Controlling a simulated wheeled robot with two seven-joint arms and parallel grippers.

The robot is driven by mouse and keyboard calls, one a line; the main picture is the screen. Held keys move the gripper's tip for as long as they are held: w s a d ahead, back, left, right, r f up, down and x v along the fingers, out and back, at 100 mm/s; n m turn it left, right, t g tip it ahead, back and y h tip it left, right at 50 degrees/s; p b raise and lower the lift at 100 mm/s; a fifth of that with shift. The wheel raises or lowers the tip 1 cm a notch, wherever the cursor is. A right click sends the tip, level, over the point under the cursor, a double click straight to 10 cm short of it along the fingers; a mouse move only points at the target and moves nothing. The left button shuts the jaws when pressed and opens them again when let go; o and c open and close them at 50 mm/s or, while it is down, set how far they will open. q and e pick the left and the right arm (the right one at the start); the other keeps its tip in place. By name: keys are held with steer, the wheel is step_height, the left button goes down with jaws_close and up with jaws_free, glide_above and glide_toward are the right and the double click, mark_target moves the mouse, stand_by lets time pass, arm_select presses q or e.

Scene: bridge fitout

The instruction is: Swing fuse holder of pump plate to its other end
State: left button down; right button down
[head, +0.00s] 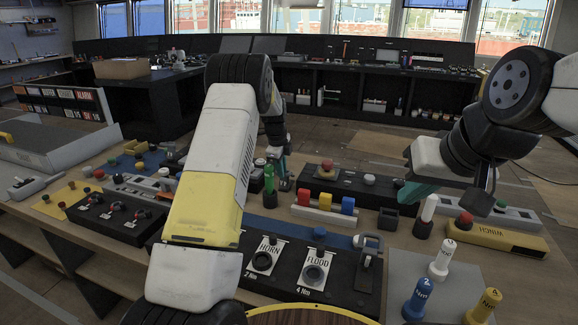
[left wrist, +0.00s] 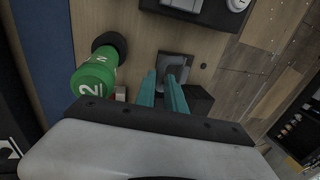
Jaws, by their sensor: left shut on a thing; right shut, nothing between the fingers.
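My left gripper (head: 284,181) is low over the table, just right of a green handle, with its tips mostly hidden by my arm. In the left wrist view its teal fingers (left wrist: 168,88) are close together on a small dark part. That part stands on a dark square plate (left wrist: 178,58); it looks like the fuse holder, but I cannot read any pump label. Which end the holder lies toward cannot be told. My right gripper (head: 420,190) is shut and empty, above the table at the right.
The green handle (head: 269,178) stands close beside my left gripper, also in the left wrist view (left wrist: 94,76). A rack of white, red, blue and yellow blocks (head: 325,204), a HORN and FLOOD panel (head: 286,258) and a yellow WINCH box (head: 497,238) crowd the table.

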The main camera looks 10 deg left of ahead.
arm_select(q)
steer(key=shift+w+d+f, duration=0.1)
steer(key=shift+w+d, duration=0.05)
steer(key=shift+d, duration=0.1)
stand_by(0.3)
steer(key=shift+w+d, duration=0.2)
steer(key=shift+w, duration=0.7)
steer(key=w, duration=0.3)
steer(key=w+d, duration=0.1)
steer(key=w, duration=0.1)
steer(key=shift+f, duration=0.25)
steer(key=c, duration=2)
jaws_free()
steer(key=shift+w+d, duration=0.1)
steer(key=shift+w, duration=0.1)
steer(key=shift+c, duration=0.2)
steer(key=o, duration=0.6)
steer(key=shift+a, duration=0.2)
steer(key=shift+v, duration=3.9)
steer(key=shift+c, duration=0.3)
